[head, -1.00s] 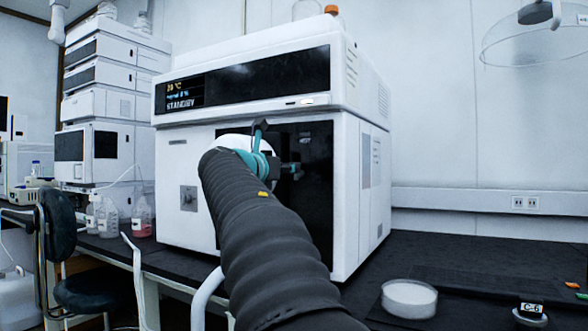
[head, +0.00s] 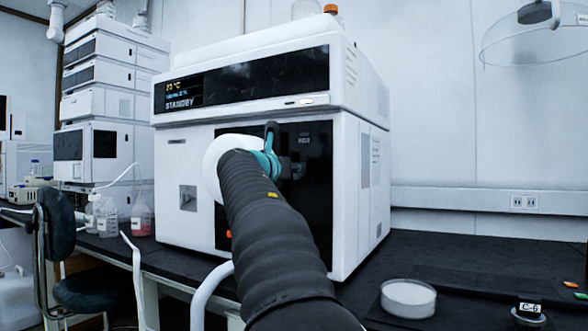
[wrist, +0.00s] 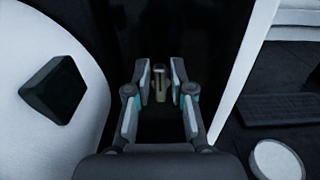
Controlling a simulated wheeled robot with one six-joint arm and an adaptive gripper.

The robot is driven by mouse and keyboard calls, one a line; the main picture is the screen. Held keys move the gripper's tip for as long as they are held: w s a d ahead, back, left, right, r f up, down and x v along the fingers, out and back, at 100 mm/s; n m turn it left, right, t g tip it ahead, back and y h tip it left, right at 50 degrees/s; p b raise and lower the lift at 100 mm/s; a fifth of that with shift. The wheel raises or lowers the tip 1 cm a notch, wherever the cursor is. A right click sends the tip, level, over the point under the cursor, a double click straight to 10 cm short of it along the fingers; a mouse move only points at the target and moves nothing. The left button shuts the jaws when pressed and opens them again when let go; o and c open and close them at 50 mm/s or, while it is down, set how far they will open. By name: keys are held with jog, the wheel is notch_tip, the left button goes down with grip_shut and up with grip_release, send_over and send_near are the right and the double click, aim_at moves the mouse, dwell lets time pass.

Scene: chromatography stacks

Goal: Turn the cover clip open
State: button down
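The instrument (head: 348,150) is a large white unit with a black front panel (head: 315,210) and a display reading STANDBY. In the wrist view, a small upright clip-like piece (wrist: 160,84), pale at its lower part, stands out against the black panel. My gripper (wrist: 162,70) is open, with one finger on each side of this piece. Dark gaps seem to show between the piece and both fingers; contact cannot be told. In the head view, my gripper (head: 290,168) is at the black panel, largely hidden by my arm, and the piece cannot be made out clearly.
Bottles (head: 141,215) and stacked modules (head: 105,100) stand left. A dark block (wrist: 54,90) fills part of the wrist view's left side.

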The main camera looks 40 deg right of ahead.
jog(key=shift+m, duration=0.4)
jog(key=shift+s+d+f+m+b, duration=0.1)
jog(key=shift+s+f+m+b, duration=0.5)
jog(key=shift+m, duration=2.25)
jog(key=shift+w+d+r+m+b, duration=0.15)
jog(key=shift+m+b, duration=1)
jog(key=shift+m, duration=1.65)
jog(key=shift+s+d+f+m+b, duration=0.1)
jog(key=shift+s+f+m+b, duration=0.5)
jog(key=shift+m, duration=2.25)
jog(key=shift+w+r+m+b, duration=0.2)
jog(key=shift+w+m+b, duration=0.1)
jog(key=c, duration=1.2)
grip_release()
